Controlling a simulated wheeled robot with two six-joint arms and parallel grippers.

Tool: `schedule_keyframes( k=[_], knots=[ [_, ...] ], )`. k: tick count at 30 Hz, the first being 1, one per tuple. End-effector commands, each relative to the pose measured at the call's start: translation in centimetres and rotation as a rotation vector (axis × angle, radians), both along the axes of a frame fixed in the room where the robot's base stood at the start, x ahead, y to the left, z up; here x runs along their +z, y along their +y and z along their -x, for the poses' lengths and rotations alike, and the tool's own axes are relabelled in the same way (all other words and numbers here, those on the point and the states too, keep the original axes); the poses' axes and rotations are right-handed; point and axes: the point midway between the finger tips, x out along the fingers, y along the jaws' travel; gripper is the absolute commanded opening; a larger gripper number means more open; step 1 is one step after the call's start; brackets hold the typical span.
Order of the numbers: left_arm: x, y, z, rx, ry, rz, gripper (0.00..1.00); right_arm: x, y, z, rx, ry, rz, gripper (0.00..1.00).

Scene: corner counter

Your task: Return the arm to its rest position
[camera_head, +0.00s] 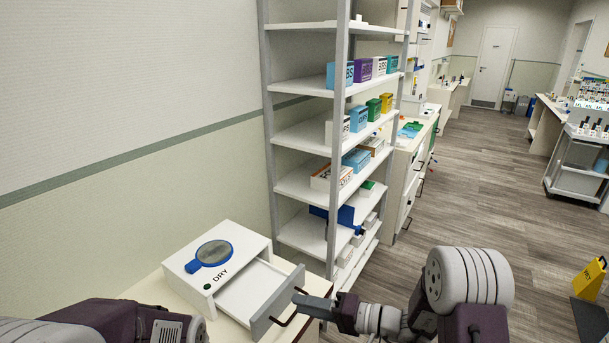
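My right arm comes in from the bottom right. Its gripper (314,306) is beside the front of an open drawer (247,293), near the drawer's dark handle (284,321). The fingers show as one dark grey shape, so I cannot tell whether they are apart or whether they touch the handle. The drawer is pulled out of a white box marked DRY (186,262), and its inside looks empty. Part of my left arm (140,322) shows at the bottom left. My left gripper is out of the picture.
The box stands on a light counter (153,290) against the wall. A white shelf unit with grey posts (338,130), holding several small boxes, rises just behind. A yellow floor sign (590,278) stands at the right. The wooden floor (470,175) between is mostly open.

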Motion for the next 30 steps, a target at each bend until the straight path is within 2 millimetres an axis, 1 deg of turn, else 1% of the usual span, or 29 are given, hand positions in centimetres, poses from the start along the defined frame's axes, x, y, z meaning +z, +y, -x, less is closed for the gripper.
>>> schedule_keyframes(
  k=[1,2,3,4,5,6,8,9,10,11,12,13,15,18,21,30],
  knots=[
    [0.0,0.0,0.0,0.0,0.0,0.0,0.0,1.8,1.9,3.4,0.14,-0.033,0.071,0.3],
    [0.0,0.0,0.0,0.0,0.0,0.0,0.0,2.0,2.6,5.9,0.225,-0.022,0.127,0.3],
    [0.0,0.0,0.0,0.0,0.0,0.0,0.0,1.7,2.9,9.3,0.334,0.007,0.222,0.3],
    [0.0,0.0,0.0,0.0,0.0,0.0,0.0,1.1,2.5,11.7,0.404,0.038,0.304,0.3],
    [0.0,0.0,0.0,0.0,0.0,0.0,0.0,0.3,1.8,13.9,0.463,0.07,0.395,0.3],
    [0.0,0.0,0.0,0.0,0.0,0.0,0.0,-0.9,0.2,16.4,0.518,0.113,0.527,0.3],
    [0.0,0.0,0.0,0.0,0.0,0.0,0.0,-2.8,-3.2,19.0,0.555,0.171,0.743,0.3],
    [0.0,0.0,0.0,0.0,0.0,0.0,0.0,-3.9,-5.8,19.8,0.546,0.2,0.885,0.3],
    [0.0,0.0,0.0,0.0,0.0,0.0,0.0,-4.7,-7.8,20.1,0.523,0.219,0.987,0.3],
    [0.0,0.0,0.0,0.0,0.0,0.0,0.0,-5.3,-9.8,20.0,0.487,0.233,1.077,0.3],
    [0.0,0.0,0.0,0.0,0.0,0.0,0.0,-5.9,-12.1,19.6,0.428,0.248,1.181,0.3],
    [0.0,0.0,0.0,0.0,0.0,0.0,0.0,-6.3,-13.7,19.3,0.381,0.262,1.244,0.3],
    [0.0,0.0,0.0,0.0,0.0,0.0,0.0,-7.0,-16.0,18.1,0.27,0.285,1.331,0.3],
    [0.0,0.0,0.0,0.0,0.0,0.0,0.0,-6.9,-16.9,16.5,0.123,0.314,1.346,0.3],
    [0.0,0.0,0.0,0.0,0.0,0.0,0.0,-6.9,-16.9,16.1,0.052,0.356,1.323,0.3],
    [0.0,0.0,0.0,0.0,0.0,0.0,0.0,-6.9,-16.9,16.2,0.047,0.365,1.32,0.3]
  ],
)
